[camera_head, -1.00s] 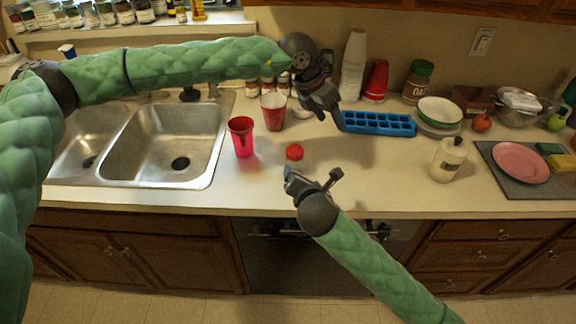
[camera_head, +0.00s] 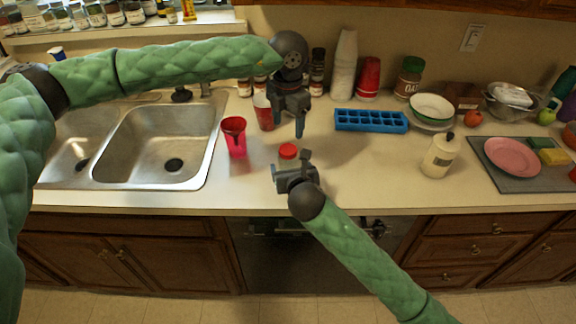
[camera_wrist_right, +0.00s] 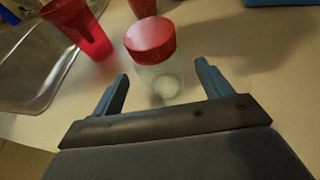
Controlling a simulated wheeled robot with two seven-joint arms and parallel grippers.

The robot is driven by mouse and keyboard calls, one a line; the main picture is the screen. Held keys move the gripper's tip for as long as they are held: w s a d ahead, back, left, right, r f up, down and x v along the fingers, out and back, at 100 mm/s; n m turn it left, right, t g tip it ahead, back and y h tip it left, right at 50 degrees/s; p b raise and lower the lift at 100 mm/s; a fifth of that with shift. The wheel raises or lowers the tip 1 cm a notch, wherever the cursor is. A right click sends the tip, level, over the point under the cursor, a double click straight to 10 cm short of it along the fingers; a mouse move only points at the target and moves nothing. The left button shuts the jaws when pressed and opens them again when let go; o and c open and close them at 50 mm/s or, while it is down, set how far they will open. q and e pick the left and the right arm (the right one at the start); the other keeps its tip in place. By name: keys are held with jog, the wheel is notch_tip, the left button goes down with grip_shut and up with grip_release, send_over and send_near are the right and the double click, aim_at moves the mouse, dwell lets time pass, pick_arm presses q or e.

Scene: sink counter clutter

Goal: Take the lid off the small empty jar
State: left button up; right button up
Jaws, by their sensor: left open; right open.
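The small clear jar with a red lid (camera_head: 288,151) stands upright on the counter, and it also shows in the right wrist view (camera_wrist_right: 152,42). The lid is on the jar, and the glass looks empty. My right gripper (camera_head: 290,168) is open just in front of the jar; in its wrist view the jar body (camera_wrist_right: 160,80) stands between and slightly beyond the fingertips. In the head view my right gripper hides most of the jar body. My left gripper (camera_head: 287,126) is open and empty, pointing down behind and above the lid.
A pink-red cup (camera_head: 234,136) stands left of the jar, with a red cup (camera_head: 264,112) behind it. The sink (camera_head: 160,140) is further left. A blue ice tray (camera_head: 371,121) and a white bottle (camera_head: 440,157) are to the right. Counter right of the jar is clear.

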aim_at(290, 167)
jog(key=shift+x, duration=1.6)
jog(key=shift+c, duration=0.5)
